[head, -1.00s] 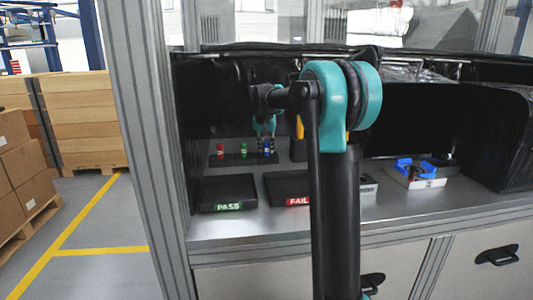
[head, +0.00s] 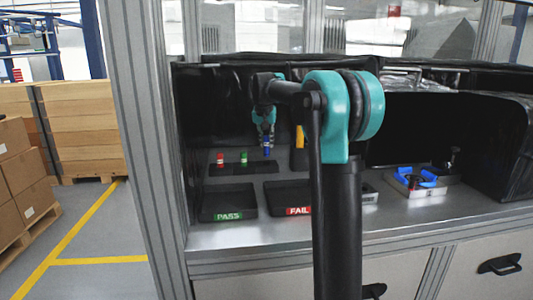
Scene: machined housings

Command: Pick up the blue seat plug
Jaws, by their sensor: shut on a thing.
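The blue seat plug (head: 267,151) is held upright between the fingertips of my gripper (head: 267,143), above the black plug rack (head: 257,172). My gripper is shut on it and points down. A red plug (head: 220,159) and a green plug (head: 244,158) stand in the rack to the left. My arm hides part of the bench to the right of the rack.
A PASS tray (head: 228,203) and a FAIL tray (head: 285,193) lie in front of the rack. A fixture with blue parts (head: 424,178) stands at the right. Black curtain walls enclose the bench's back and sides.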

